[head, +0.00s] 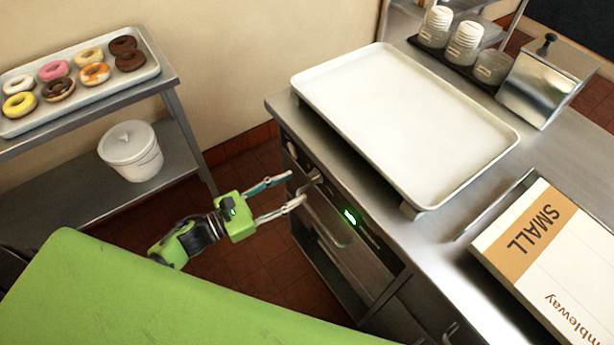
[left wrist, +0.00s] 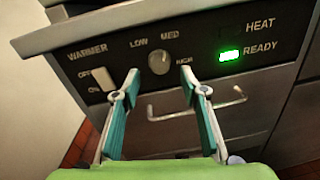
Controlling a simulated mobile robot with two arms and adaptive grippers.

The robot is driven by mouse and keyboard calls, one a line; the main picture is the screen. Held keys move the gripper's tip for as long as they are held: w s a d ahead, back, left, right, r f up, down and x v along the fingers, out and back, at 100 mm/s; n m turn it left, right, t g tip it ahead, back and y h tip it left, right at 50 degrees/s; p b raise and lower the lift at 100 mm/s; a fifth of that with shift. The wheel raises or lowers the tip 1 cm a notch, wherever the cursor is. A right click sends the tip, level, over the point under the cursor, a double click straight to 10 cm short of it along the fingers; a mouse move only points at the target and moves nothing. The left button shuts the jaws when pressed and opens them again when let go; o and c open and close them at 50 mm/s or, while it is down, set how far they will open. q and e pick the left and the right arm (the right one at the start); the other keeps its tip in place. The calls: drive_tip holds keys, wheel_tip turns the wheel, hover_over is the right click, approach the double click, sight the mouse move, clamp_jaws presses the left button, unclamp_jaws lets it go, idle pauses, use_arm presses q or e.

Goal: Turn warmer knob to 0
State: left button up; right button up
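The warmer knob (left wrist: 159,63) is a round metal dial on the dark front panel (left wrist: 215,85), below the LOW, MED and HIGH labels. I cannot make out its pointer clearly. My left gripper (left wrist: 160,78) is open, with one teal-padded finger on each side of the knob in the left wrist view. The fingers appear apart from the knob. In the head view the left gripper (head: 296,187) points at the warmer front from the left. My right gripper is not in view.
An OFF/ON switch (left wrist: 103,79) sits left of the knob, and a lit green READY light (left wrist: 229,55) sits right. A drawer handle (left wrist: 180,115) juts out below. A white tray (head: 410,110) lies on the counter above. A donut tray (head: 120,95) stands at the left.

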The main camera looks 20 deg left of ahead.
sight(309, 180)
use_arm(q)
drive_tip(key=p+x, duration=0.1)
drive_tip(key=x, duration=0.4)
drive_tip(key=shift+w+d, duration=0.15)
drive_tip(key=shift+w, duration=0.05)
drive_tip(key=c, duration=1)
